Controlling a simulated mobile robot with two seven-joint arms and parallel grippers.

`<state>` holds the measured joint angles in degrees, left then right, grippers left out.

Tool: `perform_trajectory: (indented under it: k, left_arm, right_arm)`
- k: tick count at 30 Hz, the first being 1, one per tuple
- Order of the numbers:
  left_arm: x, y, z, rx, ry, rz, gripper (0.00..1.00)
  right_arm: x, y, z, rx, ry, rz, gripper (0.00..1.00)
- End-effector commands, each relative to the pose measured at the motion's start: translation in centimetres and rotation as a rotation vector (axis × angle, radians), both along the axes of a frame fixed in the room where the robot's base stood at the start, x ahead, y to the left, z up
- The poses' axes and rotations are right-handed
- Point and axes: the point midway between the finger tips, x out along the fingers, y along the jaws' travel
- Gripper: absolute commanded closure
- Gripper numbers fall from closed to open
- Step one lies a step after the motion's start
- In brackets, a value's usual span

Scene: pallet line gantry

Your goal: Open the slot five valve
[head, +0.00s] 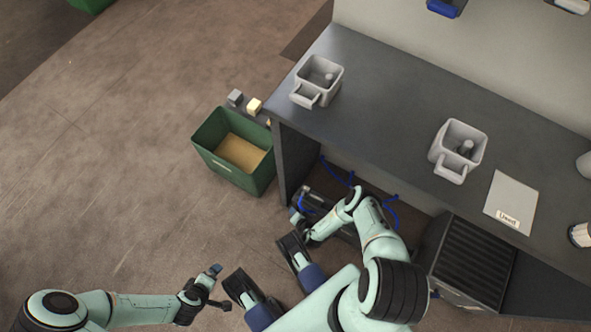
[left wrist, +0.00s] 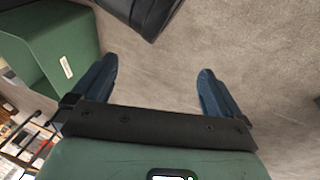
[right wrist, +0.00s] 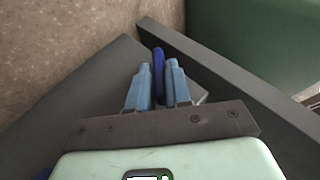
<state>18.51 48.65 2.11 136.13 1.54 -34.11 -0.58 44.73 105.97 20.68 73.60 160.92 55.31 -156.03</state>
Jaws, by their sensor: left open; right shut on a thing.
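A row of blue valve handles shows under the grey bench in the head view. One blue handle (head: 302,203) is at the left end of the row, by my right gripper (head: 296,215). In the right wrist view, a blue handle (right wrist: 158,68) stands upright between the close-set fingers of the right gripper (right wrist: 158,80), which is shut on it. Another blue handle (head: 391,212) is farther right, partly behind my arm. No slot numbers are readable. My left gripper (head: 219,287) is open and empty over the floor; its spread fingers show in the left wrist view (left wrist: 155,85).
A green bin (head: 231,150) stands on the floor left of the bench (head: 400,120). The bench's side panel (head: 290,165) is close to my right arm. Two grey holders (head: 320,80) (head: 460,148) stand on top. Floor at left is clear.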

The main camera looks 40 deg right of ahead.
Motion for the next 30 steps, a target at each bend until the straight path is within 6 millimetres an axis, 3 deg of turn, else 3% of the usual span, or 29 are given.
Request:
perform_trajectory:
  k: [7, 12, 22, 23, 24, 30]
  left_arm:
    - [0.5, 0.4, -1.0, 0.008, -0.009, 0.006, 0.0]
    - [-1.1, 0.7, -2.5, 0.007, 0.044, 0.01, 0.0]
    - [-1.3, 0.7, -2.5, 0.007, 0.05, 0.011, 0.0]
    - [-1.3, 0.7, -2.5, 0.007, 0.05, 0.011, 0.0]
    - [-1.3, 0.7, -2.5, 0.007, 0.05, 0.011, 0.0]
    - [-1.3, 0.7, -2.5, 0.006, 0.05, 0.011, 0.0]
  right_arm:
    - [-0.4, -0.2, -0.6, 0.072, -0.162, 0.006, 1.0]
    - [-0.3, -0.2, -0.6, 0.115, -0.262, 0.005, 1.0]
    - [-0.3, -0.2, -0.3, 0.123, -0.277, 0.004, 1.0]
    - [-0.3, -0.2, -0.3, 0.123, -0.277, 0.004, 0.75]
    - [-0.3, -0.2, -0.3, 0.123, -0.277, 0.004, 0.62]
    - [-0.3, -0.2, -0.3, 0.123, -0.277, 0.006, 0.6]
